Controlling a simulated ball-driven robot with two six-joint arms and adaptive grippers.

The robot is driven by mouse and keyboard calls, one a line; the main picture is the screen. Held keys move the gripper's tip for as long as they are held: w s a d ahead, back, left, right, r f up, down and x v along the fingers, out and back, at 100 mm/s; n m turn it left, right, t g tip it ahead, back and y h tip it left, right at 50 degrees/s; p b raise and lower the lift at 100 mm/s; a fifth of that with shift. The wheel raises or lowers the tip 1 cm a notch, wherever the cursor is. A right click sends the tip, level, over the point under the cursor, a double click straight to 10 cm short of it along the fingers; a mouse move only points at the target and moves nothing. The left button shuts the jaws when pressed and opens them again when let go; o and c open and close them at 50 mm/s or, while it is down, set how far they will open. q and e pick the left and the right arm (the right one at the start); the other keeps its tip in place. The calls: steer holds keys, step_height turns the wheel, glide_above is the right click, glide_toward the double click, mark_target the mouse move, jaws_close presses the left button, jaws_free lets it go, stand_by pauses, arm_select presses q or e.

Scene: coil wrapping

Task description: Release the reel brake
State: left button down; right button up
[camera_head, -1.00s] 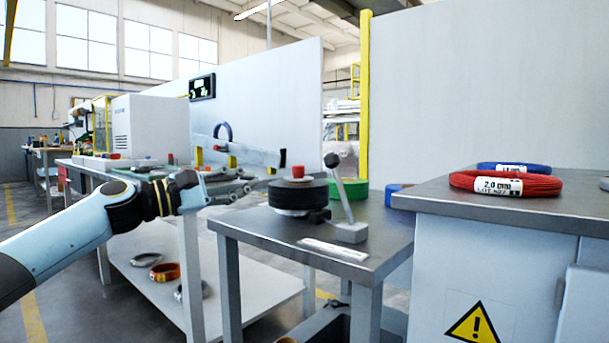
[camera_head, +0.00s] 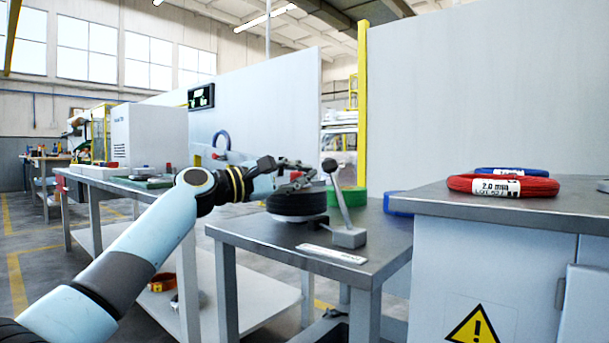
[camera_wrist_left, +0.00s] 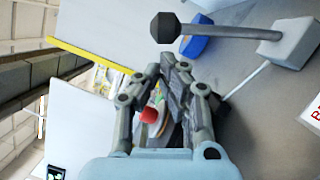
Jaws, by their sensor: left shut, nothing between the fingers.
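The brake lever (camera_head: 342,201) is a grey rod with a black knob (camera_head: 330,165), rising from a grey block (camera_head: 349,238) on the small table and leaning left toward the reel. The black reel (camera_head: 297,204) sits just left of it. My left gripper (camera_head: 311,172) is shut and empty above the reel, just left of the knob. In the left wrist view my fingertips (camera_wrist_left: 176,62) point toward the knob (camera_wrist_left: 165,27), with a small gap showing. The reel's red cap (camera_wrist_left: 148,116) shows between the finger links. My right gripper is not in view.
The small table (camera_head: 290,240) carries a white label strip (camera_head: 332,254) in front of the lever. A green spool (camera_head: 353,196) and a blue spool (camera_head: 399,202) stand behind. At right, a cabinet (camera_head: 450,250) holds a red coil (camera_head: 503,186).

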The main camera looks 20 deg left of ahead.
arm_select(q)
steer(key=shift+d+r, duration=0.15)
steer(key=shift+d, duration=0.15)
